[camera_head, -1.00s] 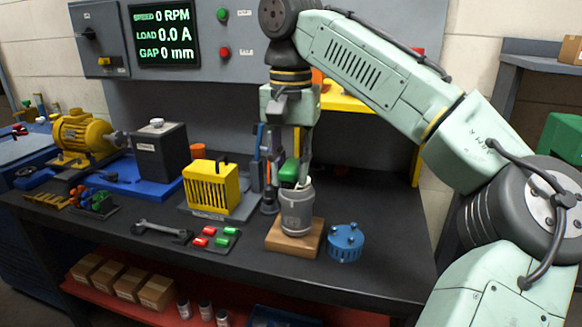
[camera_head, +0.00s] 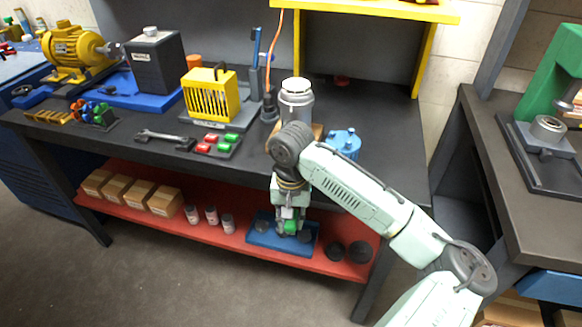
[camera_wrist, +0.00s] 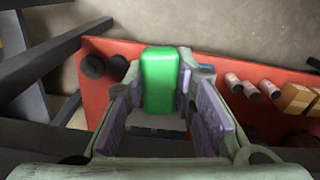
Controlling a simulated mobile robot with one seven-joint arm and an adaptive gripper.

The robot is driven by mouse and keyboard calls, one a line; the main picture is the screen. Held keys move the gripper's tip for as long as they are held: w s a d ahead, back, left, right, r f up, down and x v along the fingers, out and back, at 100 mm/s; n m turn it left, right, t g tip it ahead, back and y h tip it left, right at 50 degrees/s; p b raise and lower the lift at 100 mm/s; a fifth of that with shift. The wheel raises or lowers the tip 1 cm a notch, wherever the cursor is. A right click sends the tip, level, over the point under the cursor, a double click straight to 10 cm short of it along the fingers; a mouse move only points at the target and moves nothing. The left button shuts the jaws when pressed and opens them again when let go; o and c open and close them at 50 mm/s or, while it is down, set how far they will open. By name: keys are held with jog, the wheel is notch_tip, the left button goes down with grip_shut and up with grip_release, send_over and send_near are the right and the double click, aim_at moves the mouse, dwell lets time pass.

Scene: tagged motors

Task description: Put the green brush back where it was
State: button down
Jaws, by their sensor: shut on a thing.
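The green brush (camera_wrist: 159,80) is a green block between the two fingers of my gripper (camera_wrist: 160,118) in the wrist view. In the head view my gripper (camera_head: 290,222) is low, in front of the red lower shelf, and is shut on the green brush (camera_head: 291,227). A blue tray (camera_head: 263,240) on that shelf shows around and behind the gripper. I cannot tell whether the brush touches the tray. The grey motor (camera_head: 296,103) stands upright on a wooden block on the bench above, partly behind my arm.
Dark round pieces (camera_head: 335,251), small bottles (camera_head: 211,216) and cardboard boxes (camera_head: 130,190) sit on the red shelf (camera_head: 236,246). The bench (camera_head: 130,160) overhangs it. A small tray of red and green pieces (camera_head: 218,144) and a blue round part (camera_head: 343,143) are on the bench.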

notch_tip(320, 180, down, 28)
jog(key=n, duration=0.1)
jog(key=shift+s+d+r, duration=0.15)
jog(key=shift+s+r, duration=0.1)
jog(key=shift+s, duration=0.2)
